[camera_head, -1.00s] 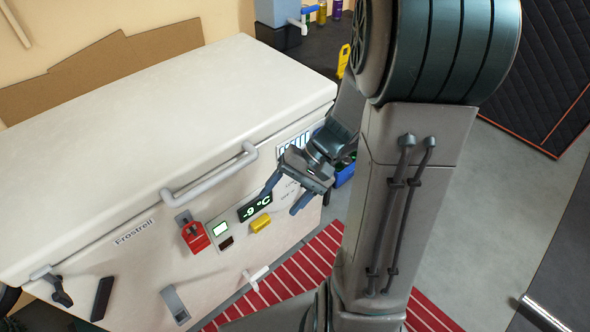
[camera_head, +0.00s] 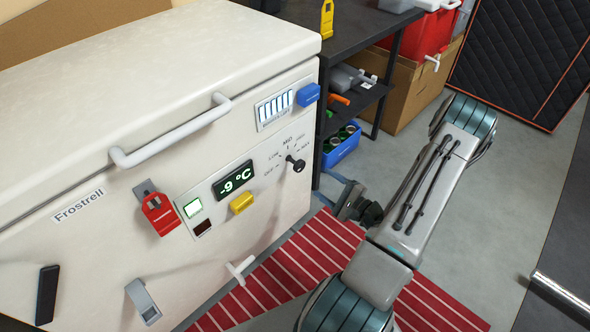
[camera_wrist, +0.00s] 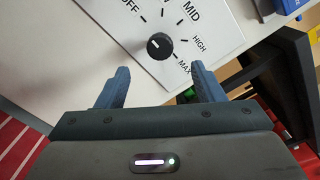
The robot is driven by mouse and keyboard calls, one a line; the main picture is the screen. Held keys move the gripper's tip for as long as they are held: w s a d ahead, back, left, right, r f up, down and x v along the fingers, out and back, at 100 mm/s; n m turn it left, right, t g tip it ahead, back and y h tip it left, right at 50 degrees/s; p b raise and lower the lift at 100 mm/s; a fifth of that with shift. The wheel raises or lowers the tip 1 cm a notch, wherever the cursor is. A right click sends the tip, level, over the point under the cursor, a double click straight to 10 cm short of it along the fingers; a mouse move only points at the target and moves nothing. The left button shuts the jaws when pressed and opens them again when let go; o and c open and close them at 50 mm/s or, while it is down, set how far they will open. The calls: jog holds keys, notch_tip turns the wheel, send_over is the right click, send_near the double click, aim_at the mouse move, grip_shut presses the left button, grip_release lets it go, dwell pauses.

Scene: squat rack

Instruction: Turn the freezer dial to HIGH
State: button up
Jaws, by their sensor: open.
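The black freezer dial (camera_head: 298,163) is on the right of the white chest freezer's front panel, below an arc of labels from OFF through MID to MAX. In the wrist view the dial (camera_wrist: 160,46) shows a white mark on its left side, on the OFF side of MID and away from HIGH. My gripper (camera_head: 338,195) is low and to the right of the dial in the head view. In the wrist view my gripper (camera_wrist: 160,71) is open and empty, its blue fingers apart, with the dial centred beyond their tips and not touched.
The freezer display (camera_head: 234,180) reads -9 °C. A yellow button (camera_head: 242,202), a red padlock-like latch (camera_head: 160,214) and a blue block (camera_head: 308,95) stick out of the front. A dark shelf table (camera_head: 350,33) stands right of the freezer. Grey floor is open at right.

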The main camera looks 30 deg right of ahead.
aim_at(302, 168)
jog(key=b+x, duration=0.1)
jog(key=x, duration=0.5)
jog(key=b+x, duration=0.1)
jog(key=x, duration=0.6)
jog(key=shift+w+d+f+b, duration=0.1)
jog(key=shift+w+f+b, duration=0.15)
jog(key=shift+w+b, duration=0.15)
jog(key=shift+c, duration=0.3)
jog(key=c, duration=0.9)
